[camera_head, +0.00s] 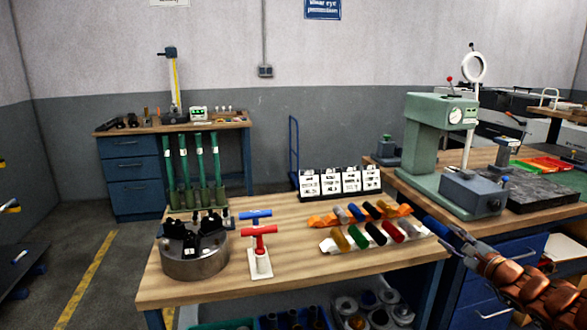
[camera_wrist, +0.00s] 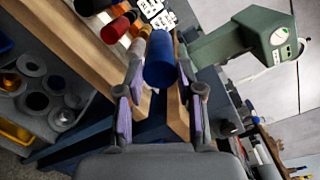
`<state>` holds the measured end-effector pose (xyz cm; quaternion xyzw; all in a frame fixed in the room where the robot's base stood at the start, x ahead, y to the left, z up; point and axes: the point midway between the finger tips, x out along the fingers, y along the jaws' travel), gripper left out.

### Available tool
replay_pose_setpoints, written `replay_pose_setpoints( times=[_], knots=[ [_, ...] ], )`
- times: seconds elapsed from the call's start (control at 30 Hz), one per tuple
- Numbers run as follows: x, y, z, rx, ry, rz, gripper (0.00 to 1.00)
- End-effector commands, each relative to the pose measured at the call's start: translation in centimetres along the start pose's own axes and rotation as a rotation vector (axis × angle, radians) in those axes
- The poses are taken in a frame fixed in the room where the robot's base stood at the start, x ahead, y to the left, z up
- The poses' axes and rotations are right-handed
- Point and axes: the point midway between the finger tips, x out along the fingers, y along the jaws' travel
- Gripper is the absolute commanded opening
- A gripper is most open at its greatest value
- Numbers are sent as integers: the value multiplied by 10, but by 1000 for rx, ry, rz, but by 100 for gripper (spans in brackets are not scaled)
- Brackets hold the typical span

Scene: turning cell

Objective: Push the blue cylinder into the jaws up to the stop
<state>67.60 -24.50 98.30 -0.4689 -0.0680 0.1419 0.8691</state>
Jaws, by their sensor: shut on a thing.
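My gripper (camera_head: 456,238) is at the right end of the wooden table, shut on a blue cylinder (camera_head: 436,227). In the wrist view the blue cylinder (camera_wrist: 160,62) sticks out ahead between the fingertips of my gripper (camera_wrist: 158,80). The jaws (camera_head: 197,228) are black blocks on top of a round steel chuck (camera_head: 194,264) at the table's left end. The cylinder is well apart from them, across the table. The stop inside the jaws cannot be made out.
A red T-handled key on a white stand (camera_head: 261,262) and a blue T-handle (camera_head: 255,215) are beside the chuck. Racks of coloured cylinders (camera_head: 370,229) lie between chuck and gripper. White cards (camera_head: 340,182) stand behind. A green press (camera_head: 430,140) stands at right.

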Motion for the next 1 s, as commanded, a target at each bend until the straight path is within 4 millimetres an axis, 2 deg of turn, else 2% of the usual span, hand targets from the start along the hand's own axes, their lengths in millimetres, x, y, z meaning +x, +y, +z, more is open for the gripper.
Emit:
replay_pose_setpoints(
  times=[0.23, 0.37, 0.6, 0.7, 0.83, 1.0],
  knots=[
    [19, 36, 36, -10, -101, 75, 0],
    [27, 66, 60, -12, -175, 131, 0],
    [33, 138, 130, -6, -379, 261, 0],
    [30, 159, 152, 0, -449, 298, 0],
    [25, 177, 172, 2, -509, 327, 0],
    [23, 186, 179, 5, -535, 341, 0]
  ],
)
